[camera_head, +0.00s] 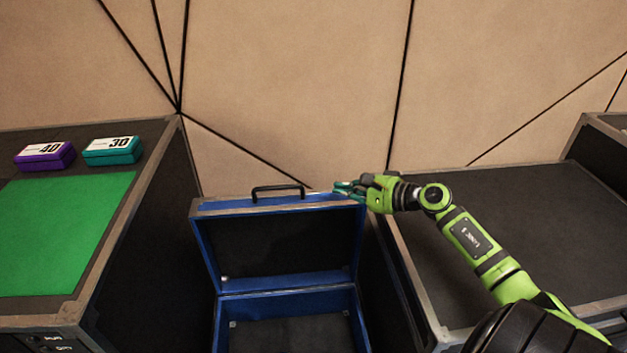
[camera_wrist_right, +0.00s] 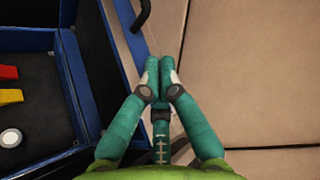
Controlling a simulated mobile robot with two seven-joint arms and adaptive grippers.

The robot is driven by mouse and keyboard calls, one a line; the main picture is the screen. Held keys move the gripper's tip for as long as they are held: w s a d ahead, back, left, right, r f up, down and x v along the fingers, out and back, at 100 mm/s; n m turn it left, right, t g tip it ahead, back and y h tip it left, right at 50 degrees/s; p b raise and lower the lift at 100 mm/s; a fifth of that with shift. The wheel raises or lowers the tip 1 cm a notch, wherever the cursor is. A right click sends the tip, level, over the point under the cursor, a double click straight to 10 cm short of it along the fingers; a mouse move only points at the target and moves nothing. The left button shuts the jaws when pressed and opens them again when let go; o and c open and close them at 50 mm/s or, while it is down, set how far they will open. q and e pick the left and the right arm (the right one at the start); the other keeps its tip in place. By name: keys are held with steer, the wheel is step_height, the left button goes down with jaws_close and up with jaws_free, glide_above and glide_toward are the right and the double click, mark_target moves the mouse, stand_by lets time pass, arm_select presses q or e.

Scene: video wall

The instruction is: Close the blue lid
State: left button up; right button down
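The blue lid (camera_head: 204,243) stands raised, open at the back of the blue case (camera_head: 362,318), with its dark inner side facing me. A black handle (camera_head: 278,190) sits on its upper edge. My right gripper (camera_head: 347,188) is at the lid's upper right corner; whether it touches is unclear. In the right wrist view, the teal fingers (camera_wrist_right: 162,72) are together with nothing visible between them, beside the lid's grey rim (camera_wrist_right: 124,55). The handle also shows there (camera_wrist_right: 140,14). The case's lower front is cut off by the frame. My left gripper is out of view.
A dark cabinet on the left carries a green mat (camera_head: 65,235), a purple box (camera_head: 45,156) and a teal box (camera_head: 112,151). A dark, bare cabinet top (camera_head: 520,225) is on the right. A beige panelled wall (camera_head: 290,90) stands behind. Red and yellow pieces (camera_wrist_right: 10,96) show inside the case.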

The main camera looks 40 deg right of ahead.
mark_target(314, 195)
steer(key=x, duration=0.8)
steer(key=shift+w+a+f, duration=0.1)
steer(key=shift+w+a, duration=0.1)
steer(key=shift+w, duration=0.1)
arm_select(q)
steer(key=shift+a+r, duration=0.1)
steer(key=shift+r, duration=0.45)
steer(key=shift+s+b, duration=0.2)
steer(key=shift+b, duration=0.2)
arm_select(e)
steer(key=shift+s, duration=0.1)
